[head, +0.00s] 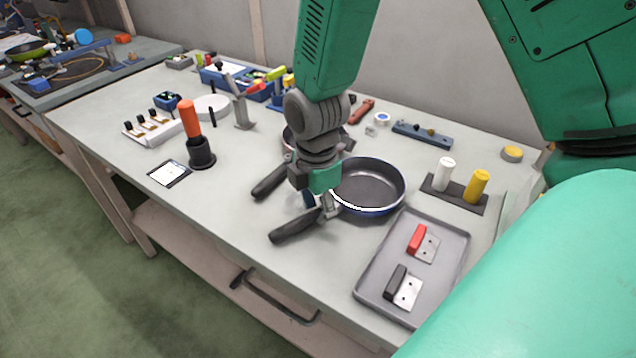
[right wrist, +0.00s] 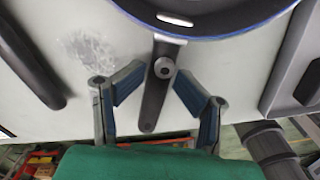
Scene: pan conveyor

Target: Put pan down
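A blue-rimmed pan (head: 368,187) with a dark inside rests on the grey table, right of my right gripper. Its edge shows at the top of the right wrist view (right wrist: 210,14). My right gripper (head: 322,206) points down at the pan's handle side. In the right wrist view its two fingers (right wrist: 161,88) stand apart, with a dark handle piece (right wrist: 154,105) between them and gaps on both sides. A dark handle (head: 294,226) shows left of the gripper. A second pan (head: 290,138) is partly hidden behind my wrist. My left gripper is not in view.
A grey tray (head: 366,277) with a red and a black block lies at front right. A dark holder with white and yellow cylinders (head: 476,186) stands behind it. An orange-topped tool (head: 190,118) stands left. Another dark handle (head: 269,183) lies near the gripper.

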